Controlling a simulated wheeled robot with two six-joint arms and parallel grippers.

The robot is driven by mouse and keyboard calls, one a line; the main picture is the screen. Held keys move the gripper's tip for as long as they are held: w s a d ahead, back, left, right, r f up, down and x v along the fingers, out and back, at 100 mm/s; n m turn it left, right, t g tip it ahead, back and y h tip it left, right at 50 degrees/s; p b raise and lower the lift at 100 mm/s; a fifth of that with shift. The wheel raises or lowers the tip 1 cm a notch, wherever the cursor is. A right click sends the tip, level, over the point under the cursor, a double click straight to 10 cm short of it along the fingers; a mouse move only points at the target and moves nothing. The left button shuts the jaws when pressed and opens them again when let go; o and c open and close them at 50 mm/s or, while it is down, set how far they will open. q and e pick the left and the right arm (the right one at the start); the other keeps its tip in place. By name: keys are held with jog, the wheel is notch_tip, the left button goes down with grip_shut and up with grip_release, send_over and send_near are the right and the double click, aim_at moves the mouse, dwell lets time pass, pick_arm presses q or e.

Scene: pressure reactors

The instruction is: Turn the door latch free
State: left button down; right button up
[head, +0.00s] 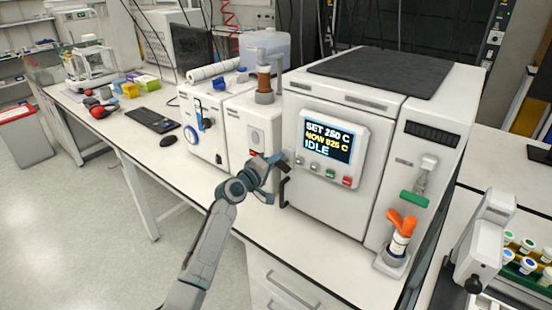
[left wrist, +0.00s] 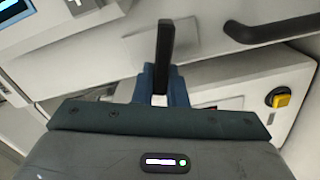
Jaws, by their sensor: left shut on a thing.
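The white reactor oven (head: 335,190) stands on the bench with its front door closed. Its door latch is a dark upright lever (left wrist: 165,42) on a pale plate in the left wrist view. My left gripper (head: 272,172) reaches the left edge of the door; in the wrist view its blue fingers (left wrist: 161,88) are shut on the lower part of the lever. In the head view the gripper mostly hides the latch. A black door handle (head: 284,192) is just below and right of the gripper; it also shows at the upper right of the wrist view (left wrist: 270,29). My right gripper is not in view.
The oven panel (head: 329,150) reads SET 250 C, NOW 025 C, IDLE. White instruments (head: 202,125) stand close on the left. Bench (head: 175,180) is clear at the front left.

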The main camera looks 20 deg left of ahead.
pick_arm(q)
jog(key=shift+f+n, duration=0.2)
jog(key=shift+n, duration=0.8)
jog(key=c, duration=1.5)
grip_release()
jog(key=shift+a, duration=0.1)
jog(key=shift+o, duration=0.2)
jog(key=b+v, duration=0.1)
jog(key=v, duration=0.9)
jog(key=shift+s+b, duration=0.3)
jog(key=shift+s, duration=0.1)
jog(key=shift+a, duration=0.15)
